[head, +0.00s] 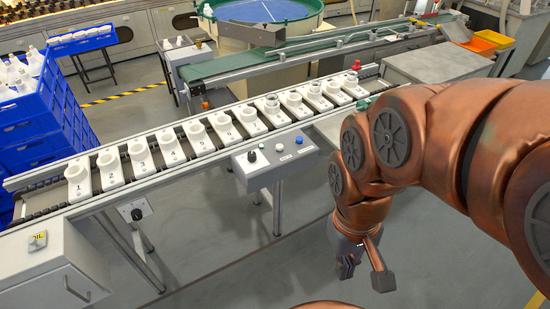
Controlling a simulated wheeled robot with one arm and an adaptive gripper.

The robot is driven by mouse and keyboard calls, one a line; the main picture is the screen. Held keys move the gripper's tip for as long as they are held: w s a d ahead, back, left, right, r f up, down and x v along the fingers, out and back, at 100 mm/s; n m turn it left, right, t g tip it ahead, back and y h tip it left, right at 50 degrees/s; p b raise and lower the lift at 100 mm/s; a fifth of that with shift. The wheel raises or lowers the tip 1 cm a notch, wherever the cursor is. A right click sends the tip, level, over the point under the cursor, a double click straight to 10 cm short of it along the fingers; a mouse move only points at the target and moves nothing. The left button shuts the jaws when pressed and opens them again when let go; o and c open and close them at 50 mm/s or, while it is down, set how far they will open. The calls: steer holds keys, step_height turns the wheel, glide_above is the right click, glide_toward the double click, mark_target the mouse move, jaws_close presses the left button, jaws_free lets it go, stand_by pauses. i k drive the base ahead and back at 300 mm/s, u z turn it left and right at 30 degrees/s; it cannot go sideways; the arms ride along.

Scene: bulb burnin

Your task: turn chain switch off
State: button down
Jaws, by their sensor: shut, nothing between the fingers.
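A grey control box (262,178) is mounted on the front of the chain conveyor. It carries a black rotary knob (252,157), a white button (279,148) and a blue button (299,140). A second black switch (137,214) sits on a pale plate on the conveyor's front side at left. The labels are too small to read, so I cannot tell which is the chain switch. My gripper (347,270) hangs below and right of the control box, apart from it, pointing down. Its fingers are dark and small in view; they look shut and empty.
The chain conveyor (25,222) carries a row of numbered white holders. Blue crates (35,130) stand at left, and a grey cabinet (45,280) is at front left. A green belt (235,63) runs behind. The floor in front of the control box is clear.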

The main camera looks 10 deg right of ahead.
mark_target(252, 156)
steer(key=z, duration=1.35)
steer(key=i, duration=0.45)
steer(key=u, duration=2.65)
